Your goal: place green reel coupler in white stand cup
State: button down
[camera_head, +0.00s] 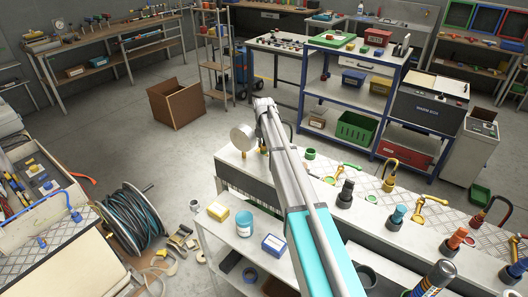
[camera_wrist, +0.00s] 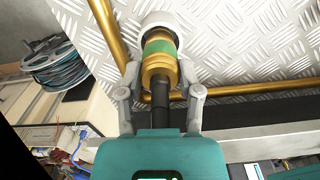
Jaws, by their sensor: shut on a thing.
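The green reel coupler (camera_wrist: 160,47) shows in the wrist view as a brass fitting with a green band and a black stem towards me. My gripper (camera_wrist: 161,72) is shut on it, with one grey finger on each side. The white stand cup (camera_wrist: 162,18) is at the top of the wrist view, and the coupler's far end lines up with and overlaps its opening. I cannot tell how deep the end sits. In the head view my arm hides the gripper and the held coupler.
Brass pipes (camera_wrist: 240,89) run close beside the cup over a tread-plate top. In the head view, other fittings, such as a blue coupler (camera_head: 397,215) and an orange one (camera_head: 456,238), stand along the bench to the right. A hose reel (camera_head: 130,218) is on the floor at left.

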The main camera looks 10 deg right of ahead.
jog(key=shift+f+b, duration=0.4)
jog(key=shift+f, duration=0.3)
jog(key=shift+f, duration=0.1)
jog(key=shift+c, duration=1.3)
grip_release()
notch_tip(320, 180, up, 12)
jog(key=p, duration=1.2)
jog(key=shift+r, duration=0.2)
jog(key=shift+s, duration=0.1)
